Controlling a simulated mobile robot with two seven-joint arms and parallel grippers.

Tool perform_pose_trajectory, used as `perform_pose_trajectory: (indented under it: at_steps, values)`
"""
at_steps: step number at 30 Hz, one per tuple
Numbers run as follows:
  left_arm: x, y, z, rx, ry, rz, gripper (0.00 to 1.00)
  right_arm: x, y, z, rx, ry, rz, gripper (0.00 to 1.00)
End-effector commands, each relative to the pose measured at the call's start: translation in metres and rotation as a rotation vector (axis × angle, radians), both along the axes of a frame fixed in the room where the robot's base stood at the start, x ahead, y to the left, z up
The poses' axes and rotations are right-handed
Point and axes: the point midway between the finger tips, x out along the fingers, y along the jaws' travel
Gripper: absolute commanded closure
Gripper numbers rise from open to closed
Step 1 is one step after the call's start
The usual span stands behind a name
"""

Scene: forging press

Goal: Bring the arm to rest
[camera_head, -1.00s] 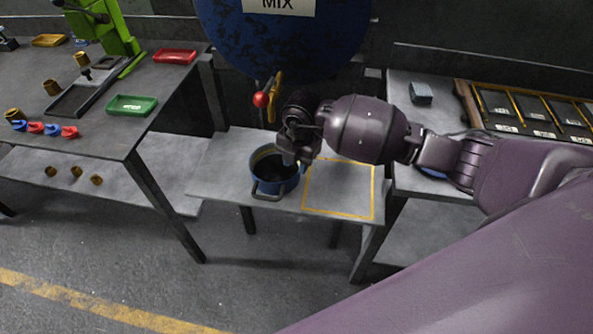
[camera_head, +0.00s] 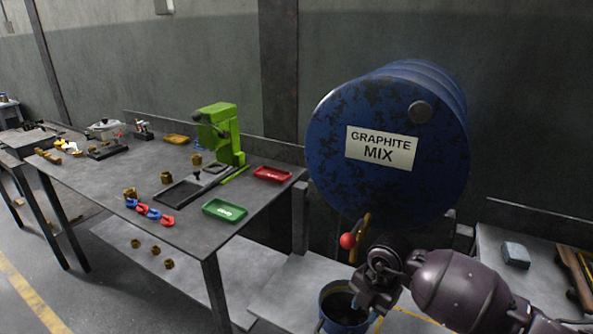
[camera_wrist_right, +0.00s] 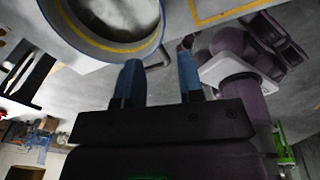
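My right arm comes in from the lower right in the head view. Its gripper (camera_head: 368,300) hangs at the right side of a blue pot (camera_head: 327,325), under the drum's tap, and overlaps part of the pot. In the right wrist view, the two blue fingers (camera_wrist_right: 158,75) stand apart with nothing between them. The pot's rim (camera_wrist_right: 88,46) shows just beyond the fingertips there, with dark and pale liquid-like reflections inside. I cannot tell whether a finger touches the pot. My left gripper is in neither view.
At left, a dark table (camera_head: 115,178) holds a green press (camera_head: 222,130), a red tray (camera_head: 272,174) and a green tray (camera_head: 224,210). A grey block (camera_head: 516,254) lies at right.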

Motion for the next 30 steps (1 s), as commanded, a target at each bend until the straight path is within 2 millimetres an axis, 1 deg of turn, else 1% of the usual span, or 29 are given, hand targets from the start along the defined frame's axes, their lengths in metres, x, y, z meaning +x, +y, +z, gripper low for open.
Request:
perform_pose_trajectory:
  at_steps: [1,2,4,6,9,12,15,17,19,21,23,26,27,29,30]
  values:
    - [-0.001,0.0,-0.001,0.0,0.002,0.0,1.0,-0.011,0.013,-0.008,0.079,0.021,0.027,0.65]
    - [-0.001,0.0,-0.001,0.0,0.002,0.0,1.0,-0.018,0.023,-0.011,0.139,0.031,0.047,0.65]
    - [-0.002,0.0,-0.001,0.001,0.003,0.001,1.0,-0.037,0.049,-0.017,0.309,0.048,0.089,0.65]
    - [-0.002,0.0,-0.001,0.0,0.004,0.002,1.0,-0.055,0.076,-0.017,0.504,0.05,0.118,0.65]
    - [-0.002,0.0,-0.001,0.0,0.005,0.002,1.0,-0.074,0.106,-0.008,0.77,0.021,0.116,0.65]
    - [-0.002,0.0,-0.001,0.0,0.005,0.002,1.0,-0.086,0.126,0.008,1.017,-0.04,0.062,0.65]
    - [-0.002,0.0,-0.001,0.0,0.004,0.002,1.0,-0.09,0.132,0.024,1.232,-0.126,-0.043,0.65]
    - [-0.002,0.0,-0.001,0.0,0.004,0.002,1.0,-0.09,0.13,0.032,1.341,-0.186,-0.131,0.65]
    - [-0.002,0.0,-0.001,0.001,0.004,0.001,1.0,-0.088,0.122,0.04,1.447,-0.261,-0.252,0.65]
    - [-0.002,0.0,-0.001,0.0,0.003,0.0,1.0,-0.086,0.108,0.043,1.524,-0.341,-0.392,0.65]
    - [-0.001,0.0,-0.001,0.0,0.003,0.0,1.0,-0.084,0.093,0.042,1.567,-0.406,-0.528,0.65]
    - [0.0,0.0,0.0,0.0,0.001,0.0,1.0,-0.084,0.063,0.032,1.593,-0.503,-0.771,0.65]
    - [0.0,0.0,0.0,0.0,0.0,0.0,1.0,-0.086,0.049,0.025,1.585,-0.538,-0.873,0.65]
    - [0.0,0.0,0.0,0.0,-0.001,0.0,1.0,-0.091,0.028,0.012,1.558,-0.578,-1.028,0.65]
    - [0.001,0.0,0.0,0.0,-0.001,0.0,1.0,-0.096,0.014,0.002,1.528,-0.598,-1.13,0.65]
